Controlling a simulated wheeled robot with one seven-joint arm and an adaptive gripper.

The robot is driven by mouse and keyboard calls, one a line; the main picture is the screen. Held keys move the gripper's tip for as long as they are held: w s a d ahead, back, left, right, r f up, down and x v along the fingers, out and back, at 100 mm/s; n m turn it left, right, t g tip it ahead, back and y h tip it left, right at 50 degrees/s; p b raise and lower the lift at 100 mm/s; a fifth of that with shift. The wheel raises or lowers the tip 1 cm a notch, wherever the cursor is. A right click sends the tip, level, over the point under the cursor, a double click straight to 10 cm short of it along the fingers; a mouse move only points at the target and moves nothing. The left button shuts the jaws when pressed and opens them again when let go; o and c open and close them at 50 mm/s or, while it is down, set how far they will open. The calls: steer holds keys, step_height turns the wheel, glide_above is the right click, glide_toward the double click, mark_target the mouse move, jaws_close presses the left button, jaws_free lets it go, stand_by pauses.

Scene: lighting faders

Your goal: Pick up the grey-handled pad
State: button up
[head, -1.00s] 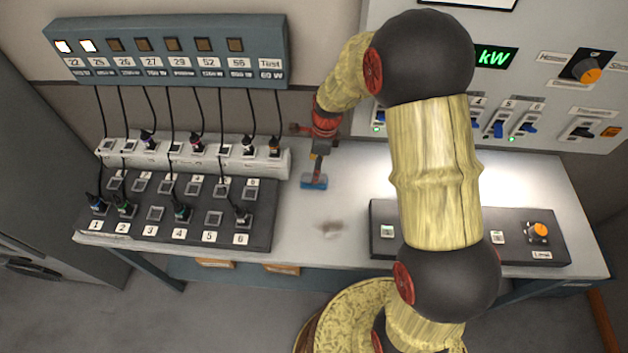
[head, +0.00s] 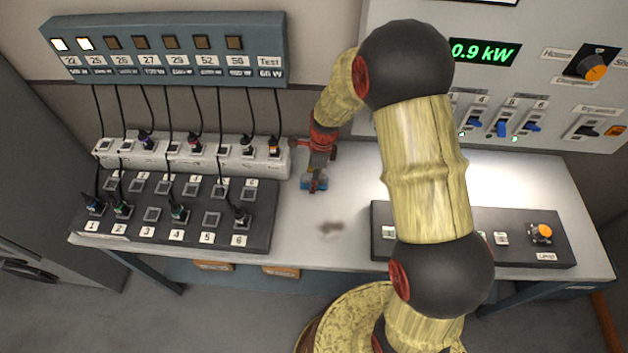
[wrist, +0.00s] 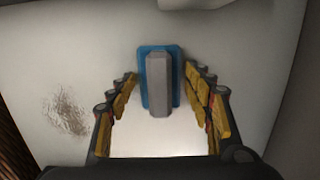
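The pad has a blue base (wrist: 148,101) and an upright grey handle (wrist: 160,82). It stands on the table between the power strip and the right-hand control box. In the head view its blue base (head: 314,184) shows just below my gripper (head: 316,172), which hides most of the handle. In the wrist view the fingers of my gripper (wrist: 161,76) are apart, one on each side of the handle, with a visible gap on both sides.
A black socket panel (head: 195,227) and a white power strip (head: 190,155) with plugged cables lie to the left. A black control box (head: 520,252) with an orange knob stands to the right. A brown smudge (head: 330,228) marks the table in front of the pad.

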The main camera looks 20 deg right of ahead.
steer(key=c, duration=0.8)
steer(key=shift+c, duration=0.2)
steer(key=shift+r+p, duration=0.3)
steer(key=shift+r, duration=0.3)
step_height(320, 180, up, 2)
steer(key=shift+r+p, duration=0.25)
steer(key=shift+p, duration=0.3)
steer(key=s+d+r+p, duration=0.3)
steer(key=s+d+r, duration=0.3)
steer(key=s+r, duration=0.3)
steer(key=shift+s+d+r, duration=0.15)
steer(key=shift+s, duration=1.6)
